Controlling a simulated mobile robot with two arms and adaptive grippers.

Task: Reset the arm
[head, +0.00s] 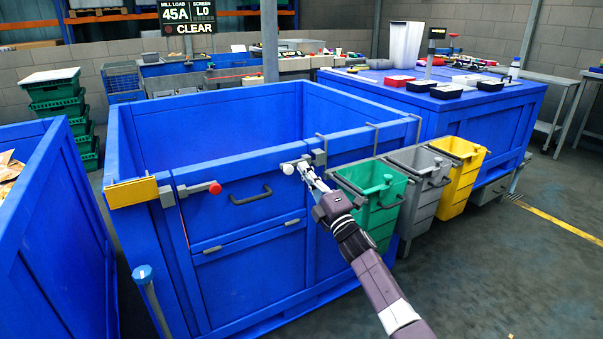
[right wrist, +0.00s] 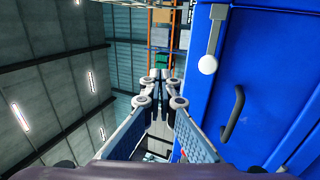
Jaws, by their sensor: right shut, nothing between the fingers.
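My right gripper (head: 305,170) is in front of the big blue bin (head: 250,265), near the grey latch with a white knob (head: 288,168) at the right of the bin's front door. Its fingers are together and hold nothing. In the right wrist view the gripper (right wrist: 160,88) is shut, with the blue bin wall (right wrist: 265,60), a white knob (right wrist: 208,64) and a dark handle (right wrist: 233,113) to its right. Whether a finger touches the latch in the head view I cannot tell. My left gripper is not in view.
Green (head: 375,213), grey (head: 425,205) and yellow (head: 458,190) bins hang to the right of the gripper. A red-knobbed latch (head: 214,188) and a yellow block (head: 132,192) are on the bin's left.

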